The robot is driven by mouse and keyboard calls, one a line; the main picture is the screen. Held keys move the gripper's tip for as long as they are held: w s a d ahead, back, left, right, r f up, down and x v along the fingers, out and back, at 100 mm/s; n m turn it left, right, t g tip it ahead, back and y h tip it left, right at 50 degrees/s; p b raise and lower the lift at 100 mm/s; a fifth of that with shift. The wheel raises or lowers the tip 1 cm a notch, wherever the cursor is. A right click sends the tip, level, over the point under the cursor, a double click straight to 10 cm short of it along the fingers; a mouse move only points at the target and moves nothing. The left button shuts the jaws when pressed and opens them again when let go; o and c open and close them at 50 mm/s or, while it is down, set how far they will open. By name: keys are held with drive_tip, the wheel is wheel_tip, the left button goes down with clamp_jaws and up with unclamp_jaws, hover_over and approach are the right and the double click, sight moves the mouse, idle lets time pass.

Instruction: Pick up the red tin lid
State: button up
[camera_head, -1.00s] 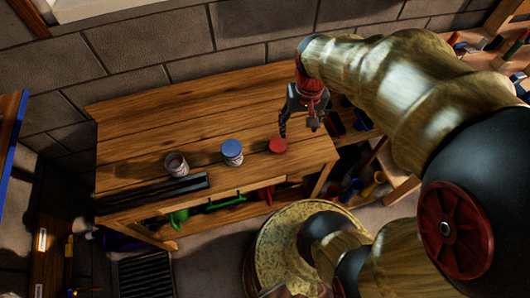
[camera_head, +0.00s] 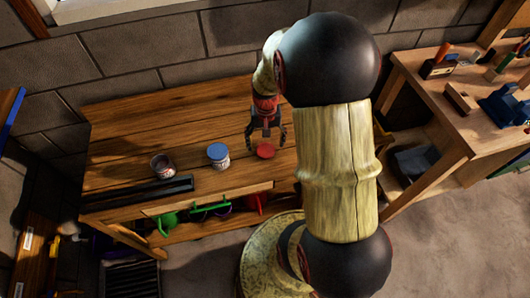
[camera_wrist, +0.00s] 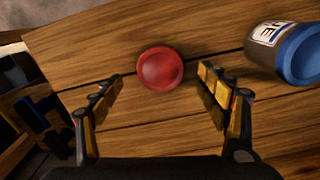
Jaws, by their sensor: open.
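The red tin lid (camera_head: 265,151) lies flat on the wooden workbench (camera_head: 150,120), near its right end. It also shows in the wrist view (camera_wrist: 160,69), just beyond and between my fingertips. My gripper (camera_head: 267,137) is open and empty, close above the lid. In the wrist view my gripper (camera_wrist: 160,85) has one finger on each side of the lid's near edge, apart from it.
A tin with a blue lid (camera_head: 218,156) stands left of the red lid and shows close to the right finger in the wrist view (camera_wrist: 290,52). An open tin (camera_head: 163,166) stands farther left. A dark tray (camera_head: 140,193) lies along the front edge. The bench's back is clear.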

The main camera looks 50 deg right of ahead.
sight(266, 150)
wheel_tip(266, 150, down, 4)
drive_tip(key=shift+a+r+b, duration=0.1)
drive_tip(key=shift+r+b, duration=0.05)
drive_tip(key=shift+b, duration=0.45)
drive_tip(key=c, duration=0.3)
drive_tip(key=c, duration=0.6)
